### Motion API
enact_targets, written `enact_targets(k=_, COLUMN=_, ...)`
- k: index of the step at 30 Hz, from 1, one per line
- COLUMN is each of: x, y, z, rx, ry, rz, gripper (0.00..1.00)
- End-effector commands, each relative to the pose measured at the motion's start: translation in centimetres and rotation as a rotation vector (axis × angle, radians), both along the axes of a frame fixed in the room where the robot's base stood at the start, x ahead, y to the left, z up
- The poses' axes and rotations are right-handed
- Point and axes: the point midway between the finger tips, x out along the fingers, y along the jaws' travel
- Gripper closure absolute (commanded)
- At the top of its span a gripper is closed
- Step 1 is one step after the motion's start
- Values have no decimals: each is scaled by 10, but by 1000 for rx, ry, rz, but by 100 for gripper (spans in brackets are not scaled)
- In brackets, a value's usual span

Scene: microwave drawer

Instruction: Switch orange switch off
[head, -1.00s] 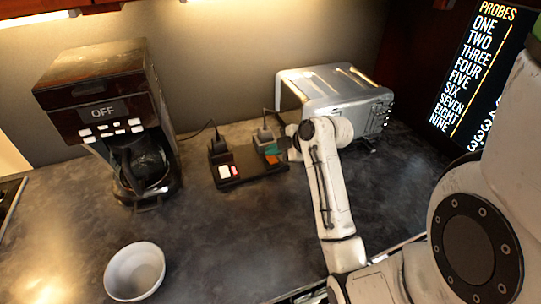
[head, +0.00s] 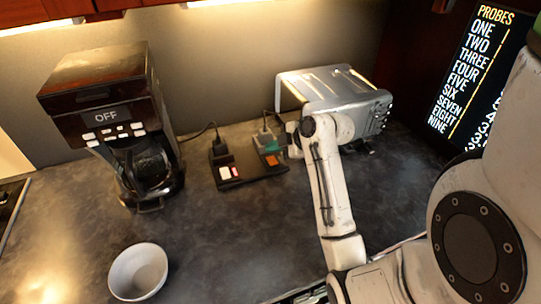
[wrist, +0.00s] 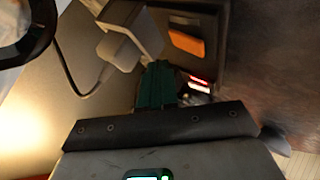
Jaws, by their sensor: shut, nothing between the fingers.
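The orange switch (head: 272,160) sits on the right side of a black power strip (head: 238,183) on the counter. In the wrist view, the orange switch (wrist: 186,42) is above and to the right of my fingertips, apart from them in the picture. My gripper (wrist: 160,72) has teal fingers that are shut and empty. In the head view, my gripper (head: 270,147) is just behind the orange switch, near a grey plug (head: 264,135). I cannot tell whether the fingers touch the strip or plug.
A second switch (head: 229,172), white and red, is on the strip's left, beside a black plug (head: 221,155). A coffee maker (head: 105,120) reading OFF stands left. A white bowl (head: 138,272) is in front on open counter.

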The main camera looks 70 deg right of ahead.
Motion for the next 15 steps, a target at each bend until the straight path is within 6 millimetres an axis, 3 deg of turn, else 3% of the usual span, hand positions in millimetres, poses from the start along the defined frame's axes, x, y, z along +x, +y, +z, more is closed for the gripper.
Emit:
enact_targets(k=9, x=-2, y=3, z=33, rx=-1, ry=0, rz=1, gripper=100)
enact_targets(k=15, x=-3, y=4, z=45, rx=0, ry=0, rz=0, gripper=100)
